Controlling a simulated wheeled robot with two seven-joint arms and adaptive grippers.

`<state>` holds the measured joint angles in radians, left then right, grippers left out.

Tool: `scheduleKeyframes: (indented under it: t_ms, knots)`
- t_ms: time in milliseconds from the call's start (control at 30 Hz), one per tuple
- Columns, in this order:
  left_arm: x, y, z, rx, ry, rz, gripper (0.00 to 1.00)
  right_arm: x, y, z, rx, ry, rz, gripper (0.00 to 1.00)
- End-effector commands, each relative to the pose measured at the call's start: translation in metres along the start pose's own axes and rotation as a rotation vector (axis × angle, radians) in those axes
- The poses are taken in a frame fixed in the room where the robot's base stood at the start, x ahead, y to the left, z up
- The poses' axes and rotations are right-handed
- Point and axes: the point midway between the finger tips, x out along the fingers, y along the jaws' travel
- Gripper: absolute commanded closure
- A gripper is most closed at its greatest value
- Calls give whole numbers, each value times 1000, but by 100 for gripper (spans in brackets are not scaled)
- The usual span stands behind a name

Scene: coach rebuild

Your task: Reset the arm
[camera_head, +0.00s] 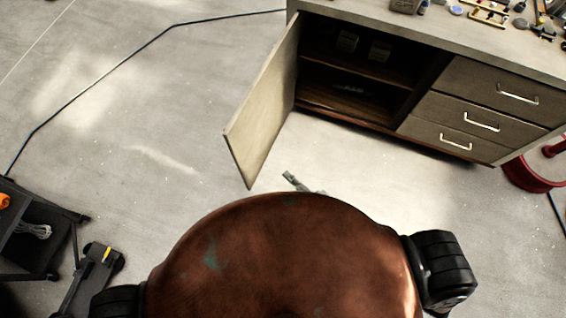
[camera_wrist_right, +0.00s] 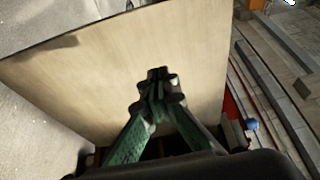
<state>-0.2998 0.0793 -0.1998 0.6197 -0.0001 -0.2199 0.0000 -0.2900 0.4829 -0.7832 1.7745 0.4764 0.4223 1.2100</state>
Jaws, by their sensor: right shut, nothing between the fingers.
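My right gripper (camera_head: 290,177) shows small and partly hidden just beyond my own brown body, near the low end of the open cabinet door (camera_head: 262,105). In the right wrist view its green fingers (camera_wrist_right: 159,82) meet at their dark tips, shut and empty. The pale door panel (camera_wrist_right: 90,75) fills much of that view behind the fingers. I cannot tell whether the fingertips touch it. My left gripper is not in view.
The cabinet (camera_head: 420,45) has an open compartment with a few items on its shelves and several drawers (camera_head: 490,85). Tools lie on its top. A dark cart (camera_head: 35,240) stands at left, a red round base (camera_head: 528,176) at right. Floor between is clear.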

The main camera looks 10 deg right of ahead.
Motion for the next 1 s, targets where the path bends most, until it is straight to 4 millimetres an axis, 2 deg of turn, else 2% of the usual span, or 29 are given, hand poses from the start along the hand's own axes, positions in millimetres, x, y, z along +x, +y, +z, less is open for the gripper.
scheduleKeyframes:
  t_ms: [200,467,567,667,767,867,900,967,1000]
  knots:
    - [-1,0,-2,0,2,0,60,-21,0,8,0,0,0,100]
    - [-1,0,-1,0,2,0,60,-24,0,9,0,2,0,100]
    - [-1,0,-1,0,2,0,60,-25,7,6,-21,6,15,100]
    - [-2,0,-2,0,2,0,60,-29,36,-6,-103,17,79,100]
    - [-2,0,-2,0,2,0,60,-41,88,-28,-252,29,202,100]
    - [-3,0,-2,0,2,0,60,-66,151,-53,-423,24,367,100]
    - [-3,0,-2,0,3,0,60,-80,176,-62,-486,15,436,100]
    - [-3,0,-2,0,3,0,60,-102,212,-74,-571,-5,539,100]
    - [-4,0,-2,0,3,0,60,-120,235,-81,-624,-24,609,100]
